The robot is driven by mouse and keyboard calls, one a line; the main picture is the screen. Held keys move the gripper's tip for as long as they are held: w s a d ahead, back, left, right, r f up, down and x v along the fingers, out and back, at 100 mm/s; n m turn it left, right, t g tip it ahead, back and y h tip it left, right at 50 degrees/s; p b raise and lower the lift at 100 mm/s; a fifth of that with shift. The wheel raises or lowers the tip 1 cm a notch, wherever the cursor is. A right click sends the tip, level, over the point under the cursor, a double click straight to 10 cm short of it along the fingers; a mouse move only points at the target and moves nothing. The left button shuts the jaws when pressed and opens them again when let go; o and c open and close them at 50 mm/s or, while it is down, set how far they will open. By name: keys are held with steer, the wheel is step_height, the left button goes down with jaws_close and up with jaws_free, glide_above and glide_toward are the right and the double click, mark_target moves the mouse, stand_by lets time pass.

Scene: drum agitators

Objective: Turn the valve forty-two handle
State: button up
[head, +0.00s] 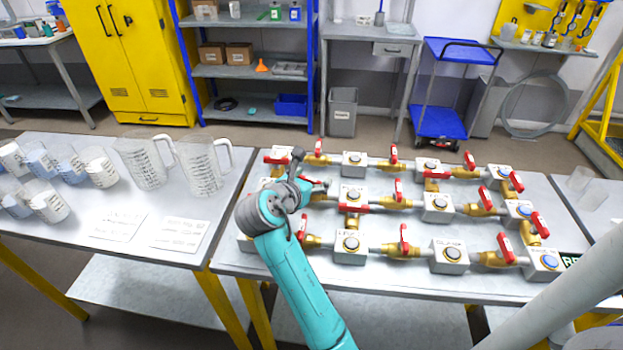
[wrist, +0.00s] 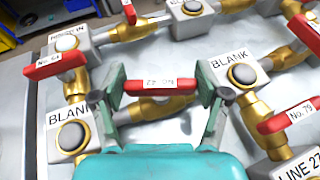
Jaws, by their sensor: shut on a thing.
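My gripper (wrist: 163,92) is shut on a red valve handle (wrist: 152,84), with one pad at each end of it. In the head view my gripper (head: 304,188) reaches down at the left part of the valve rig and mostly hides this handle.
Close by are a red handle marked No. 64 (wrist: 55,67), one marked No. 79 (wrist: 290,116) and a block marked BLANK (wrist: 240,75). More red-handled valves fill the table (head: 400,288). Measuring jugs (head: 203,165) stand on the left table.

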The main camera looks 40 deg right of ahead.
steer(key=shift+m+g+h, duration=0.3)
steer(key=shift+m+g, duration=0.5)
steer(key=shift+g, duration=0.1)
steer(key=o, duration=1.2)
steer(key=shift+c, duration=0.2)
steer(key=v, duration=1.2)
steer(key=shift+c, duration=0.2)
